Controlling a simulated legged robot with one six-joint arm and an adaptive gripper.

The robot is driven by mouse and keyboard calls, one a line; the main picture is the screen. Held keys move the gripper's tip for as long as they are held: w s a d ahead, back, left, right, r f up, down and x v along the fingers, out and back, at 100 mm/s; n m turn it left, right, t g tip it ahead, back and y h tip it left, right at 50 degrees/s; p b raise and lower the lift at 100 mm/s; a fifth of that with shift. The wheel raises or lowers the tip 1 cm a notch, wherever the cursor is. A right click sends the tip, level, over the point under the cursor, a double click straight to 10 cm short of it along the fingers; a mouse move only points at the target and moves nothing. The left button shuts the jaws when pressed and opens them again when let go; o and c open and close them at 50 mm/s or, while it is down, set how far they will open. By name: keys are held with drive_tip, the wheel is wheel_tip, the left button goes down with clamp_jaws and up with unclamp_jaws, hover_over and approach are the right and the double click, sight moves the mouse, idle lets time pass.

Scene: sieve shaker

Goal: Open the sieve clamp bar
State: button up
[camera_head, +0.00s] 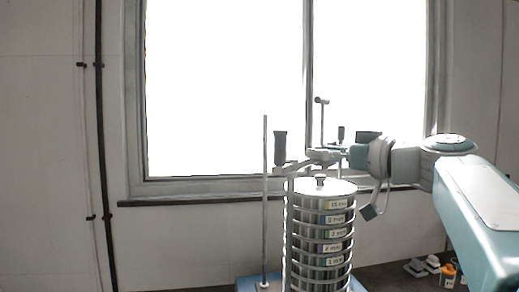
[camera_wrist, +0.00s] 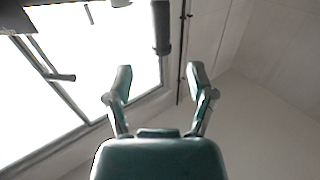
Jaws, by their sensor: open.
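The sieve stack (camera_head: 320,235) stands upright in the head view, its round rings carrying small labels. Across its top runs the grey clamp bar (camera_head: 296,167), with a dark upright handle (camera_head: 280,147) at its left end. My gripper (camera_head: 333,153) is at about the bar's height, to the right of the handle; its fingers partly overlap the bar in this view. In the wrist view my gripper (camera_wrist: 159,80) is open with nothing between its fingers. A dark handle (camera_wrist: 161,28) shows beyond the fingertips, between their lines and apart from them.
A thin upright rod (camera_head: 265,200) stands left of the stack on a blue base (camera_head: 246,284). Another rod (camera_head: 322,120) rises behind the bar. Small items and an orange bottle (camera_head: 449,273) sit at the lower right. A bright window (camera_head: 225,90) is behind.

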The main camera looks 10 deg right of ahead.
sight(285, 149)
drive_tip(key=x, duration=1)
drive_tip(key=shift+w+a+f, duration=0.1)
drive_tip(key=shift+a, duration=0.15)
drive_tip(key=shift+d, duration=0.1)
drive_tip(key=shift+d, duration=0.1)
clamp_jaws()
